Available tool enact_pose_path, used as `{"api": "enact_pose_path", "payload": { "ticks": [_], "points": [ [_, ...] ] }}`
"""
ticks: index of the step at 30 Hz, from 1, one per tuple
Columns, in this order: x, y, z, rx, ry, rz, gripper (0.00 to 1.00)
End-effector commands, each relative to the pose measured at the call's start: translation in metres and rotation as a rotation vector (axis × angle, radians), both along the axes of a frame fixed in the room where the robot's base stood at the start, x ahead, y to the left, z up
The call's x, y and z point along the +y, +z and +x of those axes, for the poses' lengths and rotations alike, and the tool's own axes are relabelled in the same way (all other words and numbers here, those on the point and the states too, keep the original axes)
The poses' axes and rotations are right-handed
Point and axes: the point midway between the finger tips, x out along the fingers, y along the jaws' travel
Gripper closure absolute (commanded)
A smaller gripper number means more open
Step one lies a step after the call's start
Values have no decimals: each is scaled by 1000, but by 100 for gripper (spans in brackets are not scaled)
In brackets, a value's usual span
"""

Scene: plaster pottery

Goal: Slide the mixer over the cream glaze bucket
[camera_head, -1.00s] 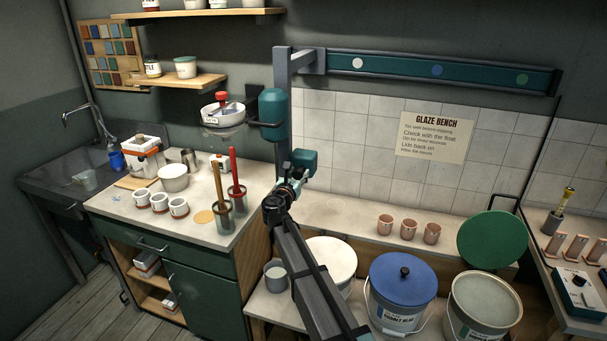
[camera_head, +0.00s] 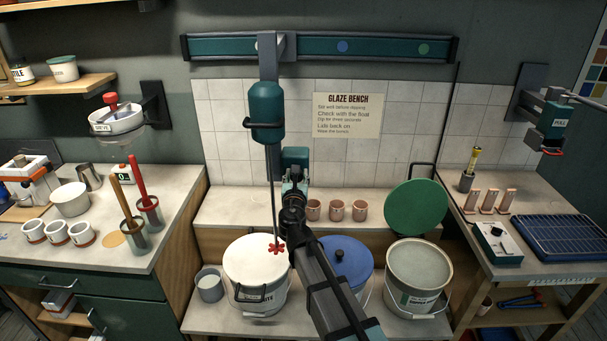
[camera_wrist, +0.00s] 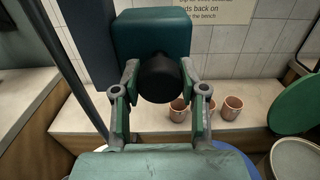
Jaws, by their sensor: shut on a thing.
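The mixer (camera_head: 266,108) hangs from a wall rail, with a teal motor, a thin shaft and a red impeller (camera_head: 276,248). The impeller shows against the pale top of the cream-white bucket (camera_head: 252,262), right of its middle; I cannot tell its height above it, nor whether that top is a lid or glaze. My gripper (camera_head: 293,186) is shut on the mixer's dark round knob. In the wrist view, my gripper (camera_wrist: 160,80) has a finger on each side of the knob (camera_wrist: 160,79), which sits on a teal block (camera_wrist: 152,35).
The rail (camera_head: 375,47) has blue and green dots to the right. A blue-lidded bucket (camera_head: 346,255), partly behind my arm, and an open bucket (camera_head: 417,262) stand right of the cream one. A grey pail (camera_head: 209,285) is at left. Copper-coloured cups (camera_head: 337,210) stand on the ledge behind.

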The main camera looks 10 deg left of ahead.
Motion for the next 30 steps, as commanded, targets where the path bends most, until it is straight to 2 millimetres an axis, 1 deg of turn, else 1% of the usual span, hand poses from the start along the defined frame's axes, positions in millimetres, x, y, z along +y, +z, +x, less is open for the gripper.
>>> {"api": "enact_pose_path", "payload": {
  "ticks": [3,13,14,15,16,26,30],
  "points": [
    [3,2,-1,-2,11,0,100],
    [4,2,-1,-2,13,0,100],
    [4,2,-1,-2,13,0,51],
    [4,2,-1,-2,13,0,37],
    [4,2,-1,-2,13,0,32],
    [3,1,-2,-1,12,0,32],
    [1,1,-9,-1,12,0,32]
  ]
}}
